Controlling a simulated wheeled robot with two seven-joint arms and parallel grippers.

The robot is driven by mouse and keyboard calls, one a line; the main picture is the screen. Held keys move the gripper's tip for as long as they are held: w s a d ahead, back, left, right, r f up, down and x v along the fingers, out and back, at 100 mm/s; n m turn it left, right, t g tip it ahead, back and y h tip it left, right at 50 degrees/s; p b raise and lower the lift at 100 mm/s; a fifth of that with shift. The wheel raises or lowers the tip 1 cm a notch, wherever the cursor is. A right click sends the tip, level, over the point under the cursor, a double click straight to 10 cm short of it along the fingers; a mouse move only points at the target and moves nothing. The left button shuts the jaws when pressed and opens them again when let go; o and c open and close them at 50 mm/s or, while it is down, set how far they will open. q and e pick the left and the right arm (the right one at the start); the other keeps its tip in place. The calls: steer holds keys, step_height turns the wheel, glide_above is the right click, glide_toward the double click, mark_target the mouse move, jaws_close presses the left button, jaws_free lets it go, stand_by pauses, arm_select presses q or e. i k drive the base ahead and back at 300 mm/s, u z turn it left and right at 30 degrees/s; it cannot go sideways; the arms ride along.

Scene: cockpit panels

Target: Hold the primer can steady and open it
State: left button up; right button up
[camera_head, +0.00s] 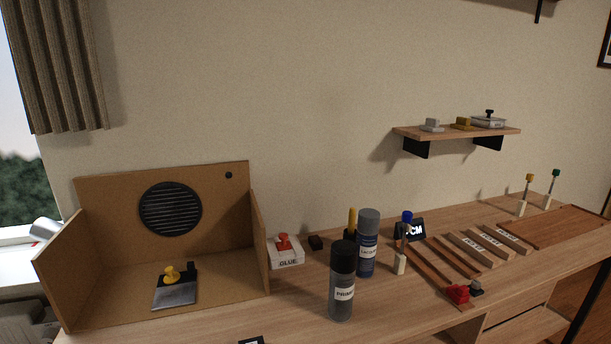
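The primer can (342,298) stands upright on the wooden bench near its front edge, left of the middle of the bench. It has a grey body with a white label reading "PRIM" and a black cap (343,257) on top. A blue can with a grey cap (367,245) stands just behind it to the right. Neither of my grippers shows in the head view, and nothing touches the primer can.
A cardboard booth (150,190) with a round vent fills the left; a grey plate with a yellow knob (175,288) lies inside. Wooden strips (470,248), a red piece (457,293) and upright brushes (400,263) are to the right.

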mark_target(341, 285)
steer(key=u, duration=3.3)
steer(key=k, duration=2.9)
steer(key=z, duration=1.5)
